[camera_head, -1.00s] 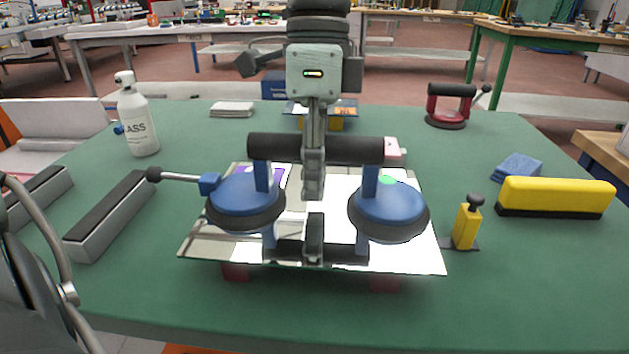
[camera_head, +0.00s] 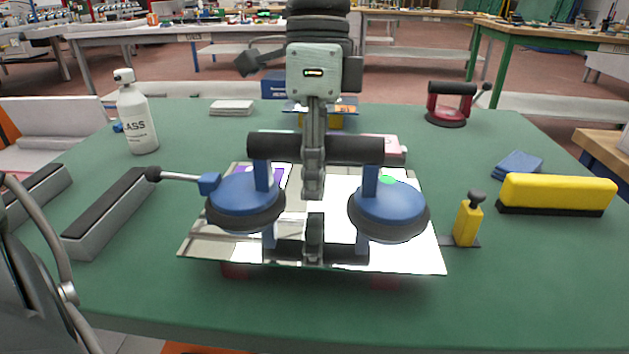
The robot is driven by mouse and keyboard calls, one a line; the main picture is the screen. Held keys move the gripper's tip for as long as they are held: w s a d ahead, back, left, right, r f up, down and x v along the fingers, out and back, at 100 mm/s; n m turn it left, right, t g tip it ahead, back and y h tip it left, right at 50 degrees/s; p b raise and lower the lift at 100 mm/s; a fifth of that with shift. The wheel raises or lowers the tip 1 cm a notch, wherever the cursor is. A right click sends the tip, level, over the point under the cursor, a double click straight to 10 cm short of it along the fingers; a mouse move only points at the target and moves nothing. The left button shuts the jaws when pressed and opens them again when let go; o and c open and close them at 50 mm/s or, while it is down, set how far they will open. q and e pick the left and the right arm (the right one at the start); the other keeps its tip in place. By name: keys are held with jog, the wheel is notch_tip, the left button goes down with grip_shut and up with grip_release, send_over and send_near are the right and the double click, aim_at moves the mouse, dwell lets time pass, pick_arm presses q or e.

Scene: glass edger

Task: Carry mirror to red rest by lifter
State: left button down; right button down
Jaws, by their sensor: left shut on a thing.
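The mirror (camera_head: 408,252) is a flat bright sheet in the middle of the head view, roughly level. A blue two-cup lifter (camera_head: 232,192) with a dark bar handle (camera_head: 350,150) sits on its upper face. My left gripper (camera_head: 314,180) is shut around the middle of that handle. Red rest pieces (camera_head: 235,271) show just under the mirror's near edge, with another to the right (camera_head: 385,283); most of the rest is hidden by the mirror. I cannot tell whether the mirror touches it. My right gripper is not in view.
Green table (camera_head: 520,290). To the left are dark-topped grey rails (camera_head: 110,215) and a spray bottle (camera_head: 136,115). A yellow stop (camera_head: 467,220) stands close to the mirror's right edge, near a yellow block (camera_head: 556,192). A red suction cup (camera_head: 447,105) is at the back right.

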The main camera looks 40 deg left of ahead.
pick_arm(q)
jog(key=shift+w, duration=0.1)
jog(key=c, duration=1.3)
grip_release()
jog(key=shift+o, duration=0.5)
jog(key=shift+f, duration=0.1)
jog(key=r, duration=0.4)
jog(key=w+r, duration=0.1)
jog(key=r, duration=0.3)
jog(key=a+r, duration=0.1)
jog(key=r, duration=0.2)
jog(key=shift+w+r, duration=0.4)
jog(key=shift+a, duration=0.1)
